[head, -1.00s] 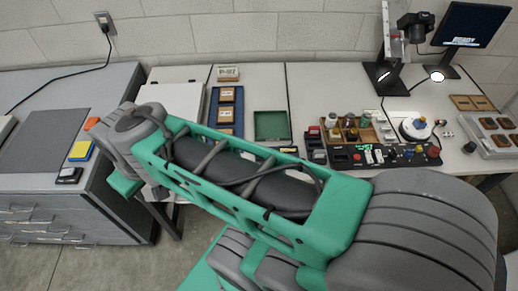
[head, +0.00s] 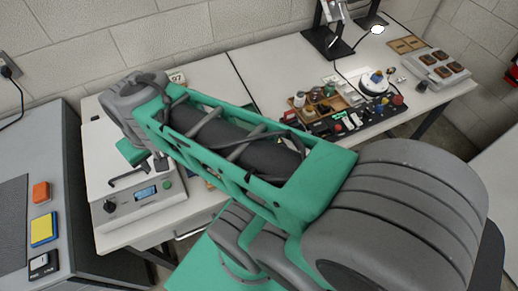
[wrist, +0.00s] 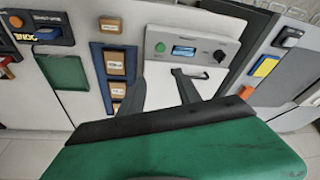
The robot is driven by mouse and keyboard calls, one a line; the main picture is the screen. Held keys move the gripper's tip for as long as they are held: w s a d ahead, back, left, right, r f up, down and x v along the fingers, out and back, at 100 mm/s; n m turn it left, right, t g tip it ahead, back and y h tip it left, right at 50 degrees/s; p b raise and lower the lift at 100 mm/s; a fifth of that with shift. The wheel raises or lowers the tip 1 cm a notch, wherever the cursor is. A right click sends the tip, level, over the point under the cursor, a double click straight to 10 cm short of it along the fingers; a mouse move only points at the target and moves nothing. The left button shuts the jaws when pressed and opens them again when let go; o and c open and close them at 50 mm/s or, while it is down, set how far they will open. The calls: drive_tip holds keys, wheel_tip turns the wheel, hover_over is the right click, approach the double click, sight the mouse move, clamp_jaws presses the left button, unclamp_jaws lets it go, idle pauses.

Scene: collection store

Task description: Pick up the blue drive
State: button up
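No drive can be picked out for certain. A small box with blue on it (wrist: 291,36) lies on the grey cabinet at the right of the wrist view. In the head view, a small black-and-white box (head: 44,264) lies on that cabinet, below a yellow-and-blue block (head: 44,229) and an orange block (head: 41,192). Another blue-and-black box (wrist: 47,30) with yellow lettering is at the upper left of the wrist view. My gripper (wrist: 160,76) is open and empty, its dark fingers apart over the white device. In the head view my arm mostly hides the gripper.
The white device (head: 112,150) has a handle, display and knob. A blue tray (wrist: 100,60) with labelled boxes and a green tray (wrist: 63,72) are beside it. Small parts and a control panel (head: 345,122) crowd the bench's right. A grey mat (head: 12,225) lies on the cabinet.

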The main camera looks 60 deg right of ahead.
drive_tip(key=s+d+f+m+g, duration=0.1)
drive_tip(key=s+d+f+m, duration=0.2)
drive_tip(key=d+m, duration=0.4)
drive_tip(key=s+d+f+m+g+b, duration=0.1)
drive_tip(key=s+d+f+m, duration=0.3)
drive_tip(key=d+m, duration=0.3)
drive_tip(key=s+d+f+m+g, duration=0.1)
drive_tip(key=s+d+f+m, duration=0.3)
drive_tip(key=d+m, duration=0.4)
drive_tip(key=shift+s+d+f, duration=0.1)
drive_tip(key=shift+d+f, duration=0.1)
drive_tip(key=shift+d, duration=0.35)
drive_tip(key=shift+s+d+f, duration=0.1)
drive_tip(key=shift+d+f, duration=0.1)
drive_tip(key=shift+d, duration=0.3)
drive_tip(key=f, duration=0.7)
drive_tip(key=shift+s+d+f, duration=0.15)
drive_tip(key=shift+d+f, duration=0.05)
drive_tip(key=shift+d, duration=0.05)
drive_tip(key=shift+f, duration=0.2)
clamp_jaws()
